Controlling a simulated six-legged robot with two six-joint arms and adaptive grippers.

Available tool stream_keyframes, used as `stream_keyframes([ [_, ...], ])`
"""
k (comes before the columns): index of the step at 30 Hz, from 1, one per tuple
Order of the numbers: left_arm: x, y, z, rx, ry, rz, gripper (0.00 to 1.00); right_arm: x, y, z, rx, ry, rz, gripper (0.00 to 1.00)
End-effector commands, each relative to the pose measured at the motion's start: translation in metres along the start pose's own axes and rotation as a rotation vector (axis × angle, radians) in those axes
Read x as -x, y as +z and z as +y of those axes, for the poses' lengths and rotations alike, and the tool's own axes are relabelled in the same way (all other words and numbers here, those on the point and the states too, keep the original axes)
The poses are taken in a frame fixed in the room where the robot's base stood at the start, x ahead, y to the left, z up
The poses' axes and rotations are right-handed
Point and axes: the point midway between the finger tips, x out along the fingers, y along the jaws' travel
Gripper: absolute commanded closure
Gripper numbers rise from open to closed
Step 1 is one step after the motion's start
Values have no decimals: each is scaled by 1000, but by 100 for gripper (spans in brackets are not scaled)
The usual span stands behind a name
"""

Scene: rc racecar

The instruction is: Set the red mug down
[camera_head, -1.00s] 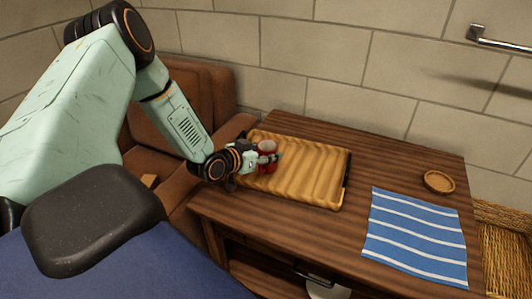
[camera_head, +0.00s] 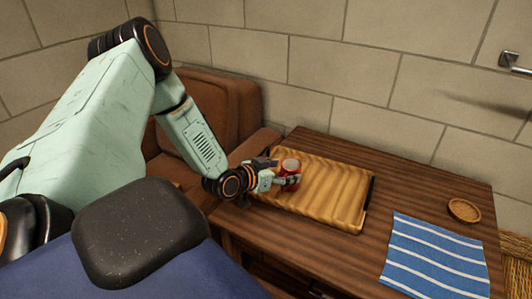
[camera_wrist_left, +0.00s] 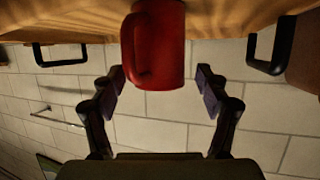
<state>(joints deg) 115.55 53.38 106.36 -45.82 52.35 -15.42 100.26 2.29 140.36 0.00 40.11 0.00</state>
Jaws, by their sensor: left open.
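The red mug (camera_head: 291,173) stands upright on the left part of the ribbed wooden tray (camera_head: 335,192), its pale round top showing. In the left wrist view, which is upside down, the red mug (camera_wrist_left: 160,45) rests against the tray surface (camera_wrist_left: 225,15), with its handle toward the left. My left gripper (camera_head: 277,173) is open at the mug, coming from the left. In the wrist view its two fingertips (camera_wrist_left: 160,80) lie either side of the mug's rim end, with visible gaps. My right gripper is in neither view.
The tray has dark handles and lies on a dark wooden table (camera_head: 400,195). A blue striped cloth (camera_head: 435,255) and a small round wicker dish (camera_head: 464,210) lie to the right. A brown leather chair (camera_head: 235,105) stands behind my left arm. The tray's middle and right are clear.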

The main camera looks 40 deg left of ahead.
Motion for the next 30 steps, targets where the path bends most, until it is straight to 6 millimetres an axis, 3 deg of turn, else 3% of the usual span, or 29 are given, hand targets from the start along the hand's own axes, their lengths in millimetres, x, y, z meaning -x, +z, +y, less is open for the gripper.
stream_keyframes([
  [1, 10, -4, -1, 6, -3, 0, 25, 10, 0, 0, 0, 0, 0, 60],
  [15, 72, -4, -1, 3, -3, 0, 25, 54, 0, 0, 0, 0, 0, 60],
  [22, 89, -2, 0, 0, 0, 0, 25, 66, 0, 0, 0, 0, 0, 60],
  [30, 92, 0, 0, -1, 0, 0, 25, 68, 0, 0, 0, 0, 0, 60],
])
